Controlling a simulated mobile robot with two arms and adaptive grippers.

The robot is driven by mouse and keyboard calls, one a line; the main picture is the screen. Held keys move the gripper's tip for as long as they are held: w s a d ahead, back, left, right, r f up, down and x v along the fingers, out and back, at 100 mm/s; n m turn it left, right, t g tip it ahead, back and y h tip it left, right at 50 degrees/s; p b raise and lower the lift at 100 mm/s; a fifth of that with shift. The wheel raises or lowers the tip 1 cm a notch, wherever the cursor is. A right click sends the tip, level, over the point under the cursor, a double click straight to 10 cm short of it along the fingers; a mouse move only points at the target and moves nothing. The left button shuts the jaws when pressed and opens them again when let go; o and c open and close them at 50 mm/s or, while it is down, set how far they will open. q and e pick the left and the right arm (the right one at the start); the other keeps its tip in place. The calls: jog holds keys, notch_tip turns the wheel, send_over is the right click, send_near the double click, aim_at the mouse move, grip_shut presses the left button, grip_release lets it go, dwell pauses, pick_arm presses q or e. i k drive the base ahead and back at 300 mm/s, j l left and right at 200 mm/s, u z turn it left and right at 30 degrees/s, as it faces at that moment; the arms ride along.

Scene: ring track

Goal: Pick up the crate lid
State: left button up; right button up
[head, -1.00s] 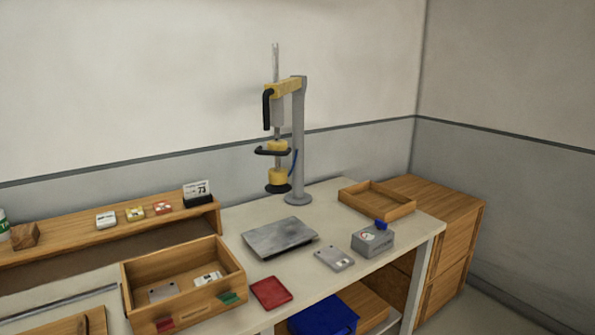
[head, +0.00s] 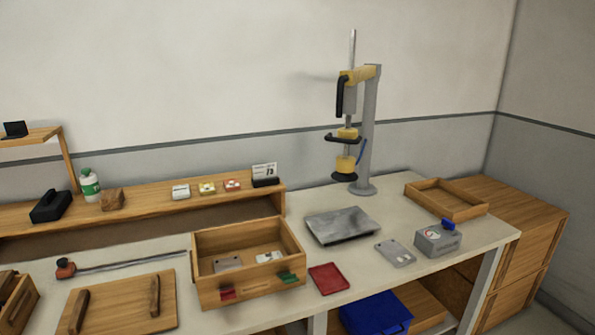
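The crate lid (head: 118,306) is a flat wooden board with two raised wooden bars (head: 155,296) across it. It lies on the bench at the lower left of the head view, left of an open wooden crate (head: 248,295). The crate holds a grey plate (head: 227,263) and a small white piece (head: 268,257). Neither of my grippers shows in the view.
A long rod with a reddish end (head: 66,267) lies behind the lid. Another wooden box (head: 18,310) stands at the left edge. A red tray (head: 328,279), a grey slab (head: 342,225) and a press stand (head: 368,140) are to the right. A shelf (head: 140,213) runs behind.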

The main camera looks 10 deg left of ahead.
aim_at(146, 304)
jog(key=u, duration=1.6)
